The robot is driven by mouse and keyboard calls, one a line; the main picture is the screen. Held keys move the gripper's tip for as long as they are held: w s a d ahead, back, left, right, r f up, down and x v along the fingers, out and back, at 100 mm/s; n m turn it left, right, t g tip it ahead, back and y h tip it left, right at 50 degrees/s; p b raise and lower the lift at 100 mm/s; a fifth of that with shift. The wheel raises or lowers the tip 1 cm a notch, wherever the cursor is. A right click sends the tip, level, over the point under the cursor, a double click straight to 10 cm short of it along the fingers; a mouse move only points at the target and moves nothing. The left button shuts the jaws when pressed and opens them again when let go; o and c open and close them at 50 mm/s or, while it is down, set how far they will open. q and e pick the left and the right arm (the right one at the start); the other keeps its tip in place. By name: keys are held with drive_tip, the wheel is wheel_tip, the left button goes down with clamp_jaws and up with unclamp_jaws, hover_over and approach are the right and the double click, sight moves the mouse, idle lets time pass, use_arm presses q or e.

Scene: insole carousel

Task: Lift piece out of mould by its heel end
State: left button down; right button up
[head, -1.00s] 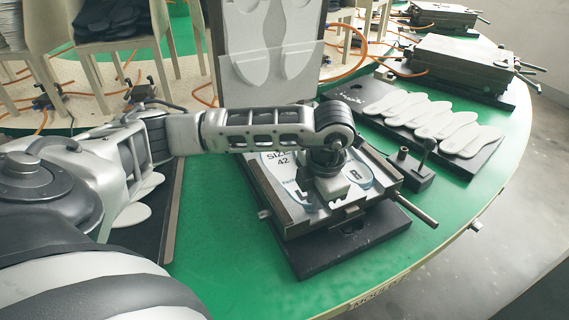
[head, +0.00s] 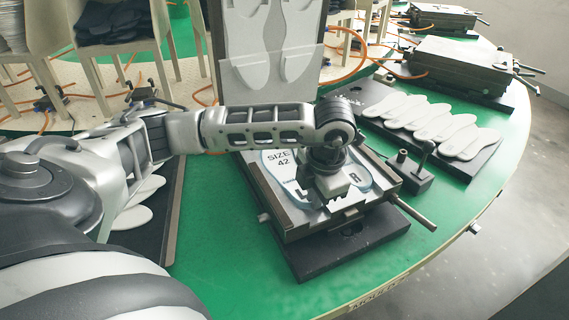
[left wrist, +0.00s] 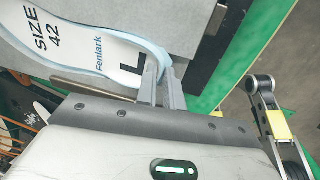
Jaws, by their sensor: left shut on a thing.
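The piece is a white insole (head: 270,170) with a light-blue rim, marked SIZE 42, in the open mould (head: 270,205). It also shows in the left wrist view (left wrist: 75,45), with an L at its heel end. My left gripper (head: 325,192) points down over the heel end. In the left wrist view its fingers (left wrist: 164,86) are shut on the rim of the heel. The gripper hides part of the piece in the head view. An R mark shows just right of the gripper. How far the heel stands off the mould I cannot tell.
The mould's raised lid (head: 270,85) stands behind the arm. A handle rod (head: 413,213) sticks out at right. A small black stand (head: 408,172) is beside the mould. Several white insoles (head: 430,120) lie on a dark board; another closed mould (head: 460,65) stands at the back right.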

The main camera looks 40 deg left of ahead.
use_arm(q)
drive_tip(key=shift+r+p, duration=0.95)
drive_tip(key=shift+r, duration=0.85)
